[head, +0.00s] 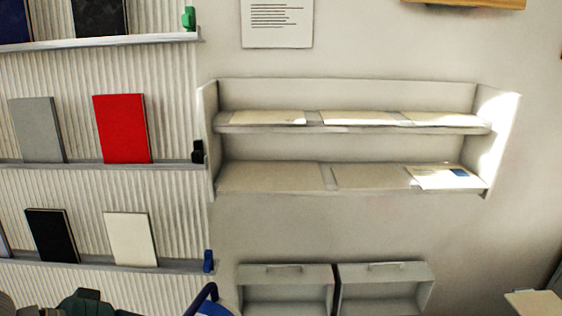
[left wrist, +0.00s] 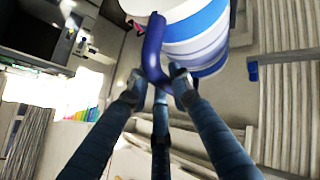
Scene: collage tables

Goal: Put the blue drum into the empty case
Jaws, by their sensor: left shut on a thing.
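The blue drum (left wrist: 195,35) has blue and white bands and a thick dark blue handle. In the left wrist view my left gripper (left wrist: 157,86) is shut on this handle, with the drum just beyond the fingers. In the head view only a bit of the drum (head: 214,308) and its curved handle show at the bottom edge. Two grey open-fronted cases, a left one (head: 284,270) and a right one (head: 384,270), stand side by side at the bottom. Their visible insides look empty; their lower parts are cut off. My right gripper is out of view.
A white wall shelf (head: 350,122) with flat pale panels hangs above the cases. Left of it, ribbed racks (head: 100,165) hold several books, including a red one (head: 122,128). A pale surface (head: 535,302) shows at the bottom right corner.

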